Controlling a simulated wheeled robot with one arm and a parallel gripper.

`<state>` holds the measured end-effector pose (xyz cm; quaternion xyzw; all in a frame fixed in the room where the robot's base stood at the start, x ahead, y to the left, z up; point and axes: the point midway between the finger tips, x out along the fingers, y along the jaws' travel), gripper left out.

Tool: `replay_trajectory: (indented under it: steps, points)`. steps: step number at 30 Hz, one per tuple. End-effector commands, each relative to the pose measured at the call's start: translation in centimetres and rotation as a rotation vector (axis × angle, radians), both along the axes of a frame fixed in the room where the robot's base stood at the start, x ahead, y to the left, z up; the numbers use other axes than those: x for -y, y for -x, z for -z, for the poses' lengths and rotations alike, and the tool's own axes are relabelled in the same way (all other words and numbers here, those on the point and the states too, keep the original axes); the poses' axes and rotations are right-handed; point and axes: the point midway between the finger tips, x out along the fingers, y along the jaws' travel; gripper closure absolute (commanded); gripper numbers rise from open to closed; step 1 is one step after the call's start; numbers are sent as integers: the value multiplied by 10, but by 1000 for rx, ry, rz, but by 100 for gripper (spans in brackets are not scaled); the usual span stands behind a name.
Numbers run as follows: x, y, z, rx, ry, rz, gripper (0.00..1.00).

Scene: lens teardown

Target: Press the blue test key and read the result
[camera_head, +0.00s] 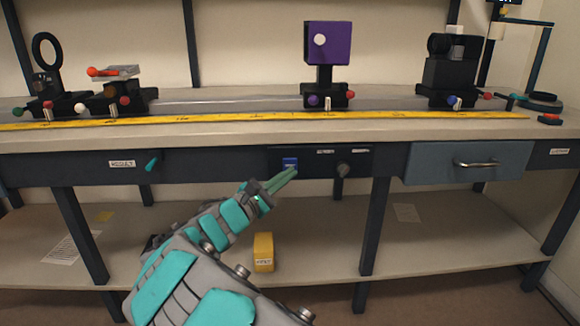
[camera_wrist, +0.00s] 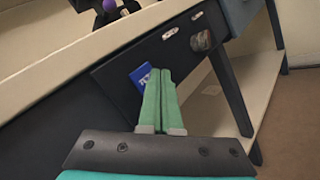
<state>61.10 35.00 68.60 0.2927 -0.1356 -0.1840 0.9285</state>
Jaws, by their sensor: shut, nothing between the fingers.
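The blue test key (camera_head: 290,162) is a small blue square on a dark panel (camera_head: 330,158) in the bench's front rail. In the wrist view the blue key (camera_wrist: 141,76) shows a pale mark and is partly hidden by my fingers. My gripper (camera_head: 293,171) is shut and empty, its green fingertips close to the key, at its lower edge in the head view. In the wrist view my gripper (camera_wrist: 160,73) overlaps the key's right side. I cannot tell whether the tips touch it. No readable result shows on the panel.
A round knob (camera_head: 343,169) and small labels sit on the panel right of the key. A blue drawer (camera_head: 468,163) is farther right, a teal lever (camera_head: 152,160) left. Optical mounts, including a purple block (camera_head: 328,43), stand above a yellow ruler (camera_head: 250,119). A yellow block (camera_head: 263,251) is on the lower shelf.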

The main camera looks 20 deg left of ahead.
Motion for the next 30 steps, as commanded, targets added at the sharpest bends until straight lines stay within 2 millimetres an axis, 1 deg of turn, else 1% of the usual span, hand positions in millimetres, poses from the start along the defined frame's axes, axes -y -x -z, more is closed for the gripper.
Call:
replay_trajectory:
  steps: [7,15,30]
  points:
    - [0,-1,-1,0,0,0,100]
    - [-3,-8,-1,0,2,-1,100]
    - [-3,-9,0,0,1,0,100]
